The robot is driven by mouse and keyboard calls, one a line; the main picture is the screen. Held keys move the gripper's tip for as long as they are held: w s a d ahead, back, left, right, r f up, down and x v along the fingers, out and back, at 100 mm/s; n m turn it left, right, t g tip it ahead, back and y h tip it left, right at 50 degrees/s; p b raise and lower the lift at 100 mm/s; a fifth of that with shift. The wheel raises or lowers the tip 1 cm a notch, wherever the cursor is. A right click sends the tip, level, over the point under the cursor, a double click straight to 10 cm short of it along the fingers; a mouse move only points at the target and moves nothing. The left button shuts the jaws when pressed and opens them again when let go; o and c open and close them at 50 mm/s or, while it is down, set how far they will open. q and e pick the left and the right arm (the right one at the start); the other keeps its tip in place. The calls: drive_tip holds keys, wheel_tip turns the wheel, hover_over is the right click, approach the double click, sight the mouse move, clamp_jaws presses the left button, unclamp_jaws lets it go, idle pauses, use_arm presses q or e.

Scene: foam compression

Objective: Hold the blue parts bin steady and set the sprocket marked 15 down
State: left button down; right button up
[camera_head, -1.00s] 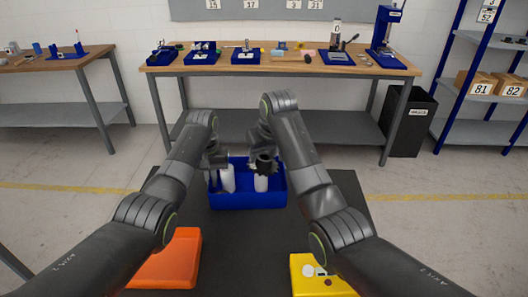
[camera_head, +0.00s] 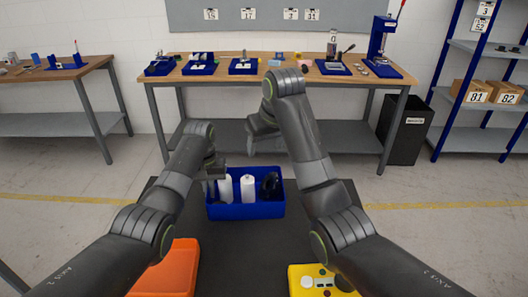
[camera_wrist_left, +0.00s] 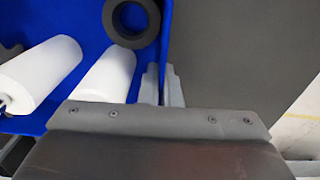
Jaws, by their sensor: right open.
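The blue parts bin (camera_head: 246,211) stands on the dark table and holds two white cylinders (camera_head: 248,188) and a black sprocket (camera_head: 270,186). The sprocket is at the bin's right end, apart from my grippers; its number cannot be read. In the left wrist view, a dark ring-shaped part (camera_wrist_left: 132,41) lies in the bin beyond the cylinders. My left gripper (camera_head: 212,182) is at the bin's left end; in the wrist view its fingers (camera_wrist_left: 161,85) are closed across the bin's wall. My right gripper (camera_head: 258,143) is open and empty, above and behind the bin.
An orange box (camera_head: 170,272) and a yellow box (camera_head: 305,282) with small round pieces lie at the table's near side, partly behind my arms. The dark table between them and the bin is clear. A workbench (camera_head: 215,76) with blue trays stands further back.

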idle(0.3)
use_arm(q)
drive_tip(key=c, duration=1.6)
unclamp_jaws()
drive_tip(key=shift+o, duration=0.2)
